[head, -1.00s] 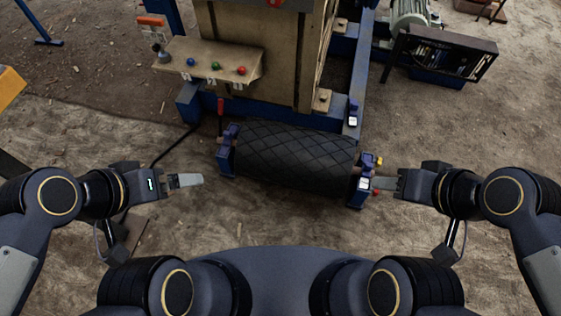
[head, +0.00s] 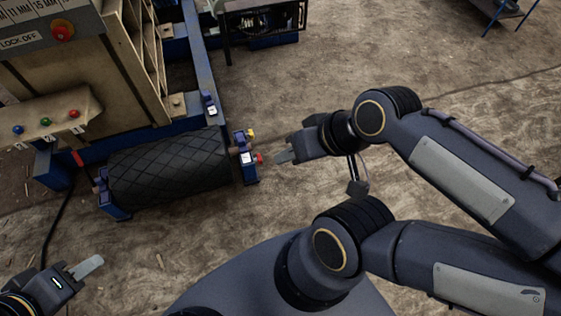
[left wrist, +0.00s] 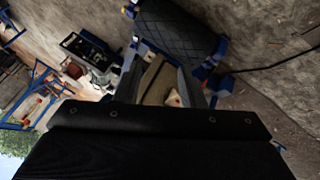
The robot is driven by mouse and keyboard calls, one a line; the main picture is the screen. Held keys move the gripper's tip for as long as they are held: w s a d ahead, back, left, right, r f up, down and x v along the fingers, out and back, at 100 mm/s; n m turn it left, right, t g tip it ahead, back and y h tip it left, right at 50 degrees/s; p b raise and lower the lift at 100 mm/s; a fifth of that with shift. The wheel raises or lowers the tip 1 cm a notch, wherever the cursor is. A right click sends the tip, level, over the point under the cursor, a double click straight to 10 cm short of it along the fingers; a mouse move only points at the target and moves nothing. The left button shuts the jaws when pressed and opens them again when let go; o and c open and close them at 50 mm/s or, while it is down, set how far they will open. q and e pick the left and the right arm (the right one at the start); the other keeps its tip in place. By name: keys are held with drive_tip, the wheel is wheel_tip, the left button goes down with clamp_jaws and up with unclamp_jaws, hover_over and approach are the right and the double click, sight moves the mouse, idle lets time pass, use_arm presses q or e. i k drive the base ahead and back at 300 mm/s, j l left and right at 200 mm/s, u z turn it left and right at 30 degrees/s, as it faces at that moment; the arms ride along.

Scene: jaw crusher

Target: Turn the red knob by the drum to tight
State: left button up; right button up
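The red knob (head: 259,158) sits on the right end of the blue drum bracket (head: 250,172), low on its outer side. The black drum (head: 170,166) with a diamond-patterned surface lies to its left. A yellow knob (head: 250,133) is just above the red one. My right gripper (head: 283,157) points left at the red knob, a small gap away. Its fingers are seen edge-on, so their opening is unclear. My left gripper (head: 90,266) is low at the left, away from the drum and empty. Its fingers look apart in the left wrist view (left wrist: 160,85).
A blue frame beam (head: 205,75) runs back from the drum.

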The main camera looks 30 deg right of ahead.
sight(258, 159)
drive_tip(key=k+l, duration=0.25)
drive_tip(key=l, duration=0.2)
drive_tip(key=k+l, duration=0.25)
drive_tip(key=l, duration=0.15)
drive_tip(key=k+l, duration=0.25)
drive_tip(key=l, duration=0.2)
drive_tip(key=k+l, duration=0.25)
drive_tip(key=l, duration=0.2)
drive_tip(key=u, duration=0.35)
drive_tip(key=i+l+u, duration=0.8)
drive_tip(key=l, duration=0.15)
drive_tip(key=i+l, duration=0.2)
drive_tip(key=l, duration=0.15)
drive_tip(key=i+l, duration=0.15)
drive_tip(key=l, duration=0.2)
drive_tip(key=i+l+u, duration=0.1)
drive_tip(key=l, duration=0.25)
drive_tip(key=i, duration=0.1)
